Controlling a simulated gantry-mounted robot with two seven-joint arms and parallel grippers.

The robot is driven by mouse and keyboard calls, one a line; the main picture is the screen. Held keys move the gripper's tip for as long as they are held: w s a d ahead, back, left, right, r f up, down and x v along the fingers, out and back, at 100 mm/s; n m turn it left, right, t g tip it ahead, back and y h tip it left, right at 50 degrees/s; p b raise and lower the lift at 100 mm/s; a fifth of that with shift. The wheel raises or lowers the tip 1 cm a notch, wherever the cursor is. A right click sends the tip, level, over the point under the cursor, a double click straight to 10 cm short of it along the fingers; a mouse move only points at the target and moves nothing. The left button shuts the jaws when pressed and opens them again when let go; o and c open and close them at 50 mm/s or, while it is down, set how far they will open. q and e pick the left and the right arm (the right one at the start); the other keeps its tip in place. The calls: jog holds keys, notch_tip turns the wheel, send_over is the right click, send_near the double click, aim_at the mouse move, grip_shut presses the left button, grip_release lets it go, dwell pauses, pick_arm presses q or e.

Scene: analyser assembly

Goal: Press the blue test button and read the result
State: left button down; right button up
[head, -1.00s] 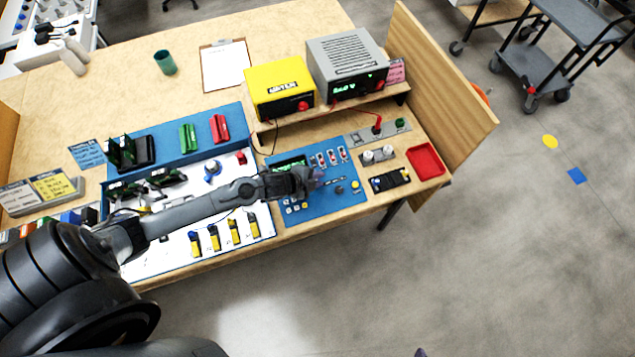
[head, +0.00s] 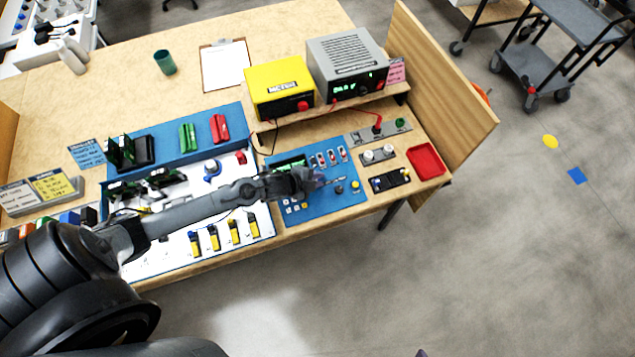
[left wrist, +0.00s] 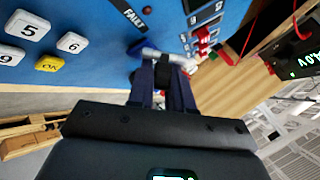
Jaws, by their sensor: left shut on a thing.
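The blue control panel (head: 340,200) lies at the front right of the bench. My left gripper (head: 318,181) is over its middle. In the left wrist view my left gripper (left wrist: 162,78) is shut on a small silver lever-like part (left wrist: 165,54), close above the panel; its exact kind is unclear. A green-lit display (head: 289,163) on the panel is partly hidden by my arm. My right gripper is not in view.
Red switches (head: 332,157) and a keypad (head: 295,207) flank my gripper. A yellow meter (head: 280,88) and a grey supply (head: 347,65) stand on a shelf behind. A red tray (head: 425,161) lies right. A wooden side panel (head: 440,80) bounds the bench.

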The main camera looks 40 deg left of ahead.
pick_arm(q)
jog(key=shift+f, duration=0.35)
dwell(0.5)
jog(key=shift+r, duration=0.1)
dwell(0.3)
jog(key=shift+r+p, duration=0.65)
jog(key=shift+p, duration=0.1)
jog(key=shift+d+r, duration=0.1)
jog(key=shift+r, duration=0.05)
jog(key=r+p, duration=0.3)
jog(key=d+r+p, duration=0.1)
jog(key=p, duration=0.1)
jog(key=shift+s+r, duration=0.3)
jog(key=shift+r, duration=0.05)
dwell(0.3)
